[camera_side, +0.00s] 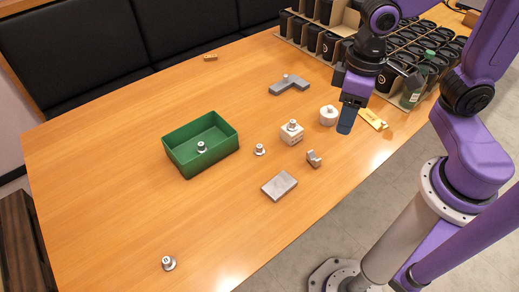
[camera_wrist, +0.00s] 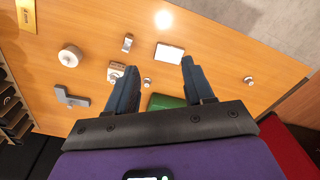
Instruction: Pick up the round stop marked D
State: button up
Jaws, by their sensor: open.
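Several small round silver stops with knobs are in view, and I cannot read their letters surely enough to tell which is D. In the side view one stop (camera_side: 168,263) stands alone at the front left. Another stop (camera_side: 259,149) stands on the table right of the green bin, one stop (camera_side: 201,147) is inside the bin, and one stop (camera_side: 292,125) sits on a pale block. The front-left stop also shows at the right in the wrist view (camera_wrist: 248,81). My gripper (camera_side: 345,128) is open and empty, above the table's right side, apart from every stop.
The green bin (camera_side: 186,161) stands mid-table. The pale block (camera_side: 291,137), a white cylinder (camera_side: 328,116), a grey bracket (camera_side: 314,158), a grey plate (camera_side: 279,186) and a grey L-shaped piece (camera_side: 290,85) stand around. Boxed black cups fill the back right. The front table is mostly clear.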

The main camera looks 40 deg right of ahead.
jog(key=w+a+f+m, duration=0.2)
jog(key=w+m, duration=0.3)
jog(key=w, duration=0.1)
jog(key=w+a+f+m, duration=0.2)
jog(key=w+m, duration=0.3)
jog(key=w, duration=0.1)
jog(key=m, duration=1)
send_over(260, 146)
notch_tip(260, 146, down, 7)
jog(key=f, duration=1)
jog(key=shift+s+a+f, duration=0.1)
jog(key=shift+s+f, duration=0.1)
jog(key=shift+f, duration=0.2)
jog(key=shift+w+f, duration=0.15)
jog(key=shift+f, duration=1.5)
jog(key=shift+w+f, duration=0.1)
jog(key=shift+f, duration=1.5)
grip_shut()
